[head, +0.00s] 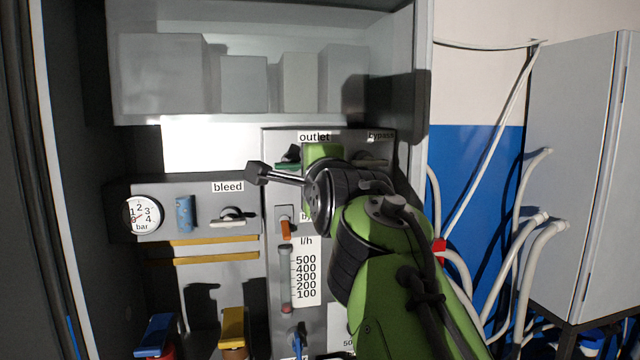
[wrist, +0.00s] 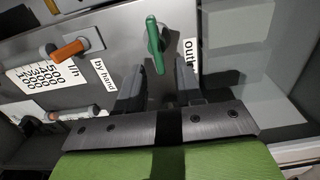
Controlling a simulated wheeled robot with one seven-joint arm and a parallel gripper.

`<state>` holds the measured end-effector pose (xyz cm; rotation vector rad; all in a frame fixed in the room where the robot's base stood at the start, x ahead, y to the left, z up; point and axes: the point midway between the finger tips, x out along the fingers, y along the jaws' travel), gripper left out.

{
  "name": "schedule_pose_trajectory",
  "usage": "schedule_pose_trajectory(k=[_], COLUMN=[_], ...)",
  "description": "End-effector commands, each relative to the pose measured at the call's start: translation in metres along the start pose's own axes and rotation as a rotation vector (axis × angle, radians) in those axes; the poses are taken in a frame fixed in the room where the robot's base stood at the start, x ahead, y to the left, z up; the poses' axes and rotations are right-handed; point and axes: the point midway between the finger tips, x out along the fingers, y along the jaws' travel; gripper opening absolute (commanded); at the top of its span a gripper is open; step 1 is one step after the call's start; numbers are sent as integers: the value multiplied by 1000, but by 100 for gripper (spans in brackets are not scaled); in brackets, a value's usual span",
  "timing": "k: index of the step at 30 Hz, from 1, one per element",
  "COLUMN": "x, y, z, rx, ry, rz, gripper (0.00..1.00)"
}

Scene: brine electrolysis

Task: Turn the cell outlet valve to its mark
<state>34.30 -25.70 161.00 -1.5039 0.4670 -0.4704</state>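The cell outlet valve has a green lever handle (wrist: 155,42) on the grey panel, beside a partly hidden "outlet" label (wrist: 190,53) in the wrist view. The lever points from its pivot toward my gripper. My gripper (wrist: 159,76) is open, with a dark finger on each side of the lever's free end. I cannot tell whether either finger touches it. In the head view, a bit of green handle (head: 287,165) shows below the outlet label (head: 314,137); my arm and gripper hide much of this area. I cannot make out the valve's mark.
An orange lever (wrist: 70,49) sits by the "by hand" label (wrist: 104,76). The bypass valve (head: 371,160) is right of my gripper, and the bleed valve (head: 230,217) is lower left. A shelf (head: 250,118) with grey boxes is above. A flow meter (head: 286,280) is below.

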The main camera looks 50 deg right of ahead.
Motion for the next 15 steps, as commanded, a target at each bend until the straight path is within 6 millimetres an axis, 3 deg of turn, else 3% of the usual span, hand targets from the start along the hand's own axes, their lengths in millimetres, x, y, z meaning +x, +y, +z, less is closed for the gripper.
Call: schedule_pose_trajectory(k=[9,15], x=[-92,-123], y=[4,3], z=[0,0], rx=[1,0], ry=[0,-1], rz=[-5,-2], gripper=[36,36])
